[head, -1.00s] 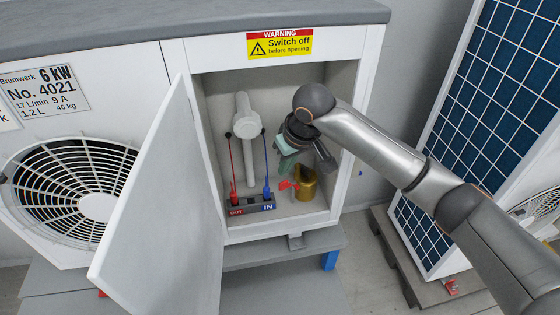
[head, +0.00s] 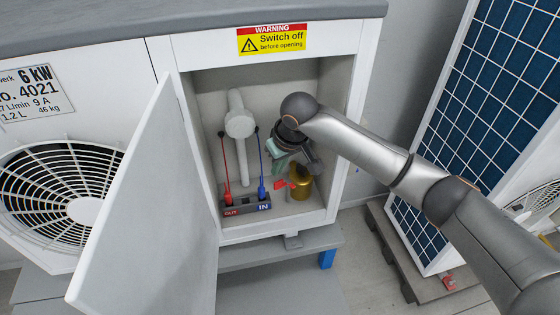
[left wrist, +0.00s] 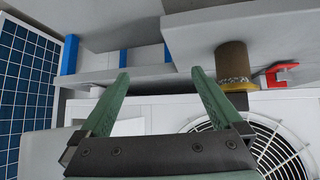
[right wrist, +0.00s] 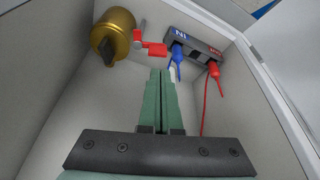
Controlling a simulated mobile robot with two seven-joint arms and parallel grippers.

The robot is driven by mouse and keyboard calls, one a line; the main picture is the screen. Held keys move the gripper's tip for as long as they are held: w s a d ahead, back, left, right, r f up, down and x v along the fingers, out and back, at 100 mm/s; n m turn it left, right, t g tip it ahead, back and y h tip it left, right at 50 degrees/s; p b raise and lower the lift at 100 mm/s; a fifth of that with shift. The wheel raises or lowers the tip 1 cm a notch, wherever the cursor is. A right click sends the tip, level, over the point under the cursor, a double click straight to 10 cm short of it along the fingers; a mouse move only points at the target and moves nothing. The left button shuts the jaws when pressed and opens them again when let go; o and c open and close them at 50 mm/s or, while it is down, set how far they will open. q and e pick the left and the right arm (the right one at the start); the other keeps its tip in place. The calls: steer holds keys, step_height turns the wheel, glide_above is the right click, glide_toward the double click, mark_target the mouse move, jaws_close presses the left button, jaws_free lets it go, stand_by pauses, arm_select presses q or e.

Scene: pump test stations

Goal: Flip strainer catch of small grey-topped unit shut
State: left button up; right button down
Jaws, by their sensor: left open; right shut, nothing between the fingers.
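The grey-topped unit (head: 260,20) stands with its door open. Inside, at the lower right, is the brass strainer (head: 302,184) with a red catch (head: 283,184) sticking out to its left. In the right wrist view the strainer (right wrist: 116,30) is at the upper left and the red catch (right wrist: 151,46) is beside it. My right gripper (right wrist: 160,73) is shut and empty, its green fingertips just short of the catch, with no contact visible. In the head view its tips are partly hidden by the wrist. My left gripper (left wrist: 160,76) is open and empty, outside the head view.
Left of the catch is a connector block (head: 247,208) with red and blue plugs and cables. The open door (head: 150,205) hangs to the left. The left wrist view shows another brass part (left wrist: 233,62) with a red catch (left wrist: 281,74) and a fan grille (left wrist: 280,145).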

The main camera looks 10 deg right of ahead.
steer(key=x, duration=0.5)
steer(key=shift+r, duration=0.1)
